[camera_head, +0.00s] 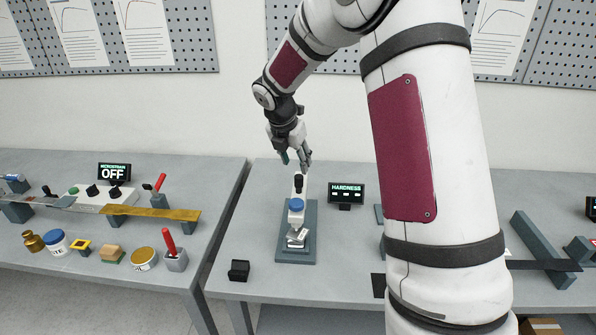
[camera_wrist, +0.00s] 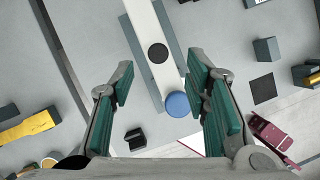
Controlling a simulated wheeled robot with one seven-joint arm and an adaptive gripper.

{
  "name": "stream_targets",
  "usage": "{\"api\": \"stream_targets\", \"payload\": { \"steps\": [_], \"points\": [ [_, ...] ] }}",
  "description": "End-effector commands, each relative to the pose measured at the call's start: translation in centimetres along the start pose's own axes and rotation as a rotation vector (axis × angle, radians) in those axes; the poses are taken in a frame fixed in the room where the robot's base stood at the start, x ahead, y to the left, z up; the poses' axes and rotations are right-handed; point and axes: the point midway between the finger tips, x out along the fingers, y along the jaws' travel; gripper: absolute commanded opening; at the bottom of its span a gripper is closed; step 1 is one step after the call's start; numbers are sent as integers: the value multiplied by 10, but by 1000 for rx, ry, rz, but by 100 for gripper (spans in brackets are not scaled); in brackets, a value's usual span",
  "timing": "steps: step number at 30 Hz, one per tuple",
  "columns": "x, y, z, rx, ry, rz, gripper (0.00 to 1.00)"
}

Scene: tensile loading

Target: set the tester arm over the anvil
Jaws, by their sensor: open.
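The hardness tester stands on the right bench on a grey-blue base plate (camera_head: 308,250). Its white tester arm (camera_head: 298,195) carries a black knob (camera_head: 298,182) and a blue cap (camera_head: 296,205). The metal anvil (camera_head: 298,236) sits at the front of the base. In the wrist view the white arm (camera_wrist: 148,25) runs roughly along the base, with the black knob (camera_wrist: 158,53) and blue cap (camera_wrist: 178,105); the anvil is not clearly visible there. My gripper (camera_head: 296,160) is open and empty above the knob; its green-padded fingers (camera_wrist: 160,78) straddle the arm in view, apparently not touching it.
A HARDNESS display (camera_head: 346,194) stands right of the tester. A small black block (camera_head: 239,270) lies at the front left. The left bench (camera_head: 215,185) holds jars and a yellow bar (camera_head: 165,214). My arm hides part of the right bench.

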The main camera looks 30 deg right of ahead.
Motion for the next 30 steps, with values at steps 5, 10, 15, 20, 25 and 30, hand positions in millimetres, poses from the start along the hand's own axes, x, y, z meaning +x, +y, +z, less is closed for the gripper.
{"api": "stream_targets", "payload": {
  "steps": [5,10,15,20,25,30],
  "points": [
    [-28,0,1,0,-2,2,43],
    [-40,0,0,1,0,0,43],
    [-42,0,0,0,0,0,43],
    [-42,0,0,0,0,0,43],
    [-41,0,0,0,0,0,43],
    [-56,-3,-4,60,-6,6,43]
  ]
}}
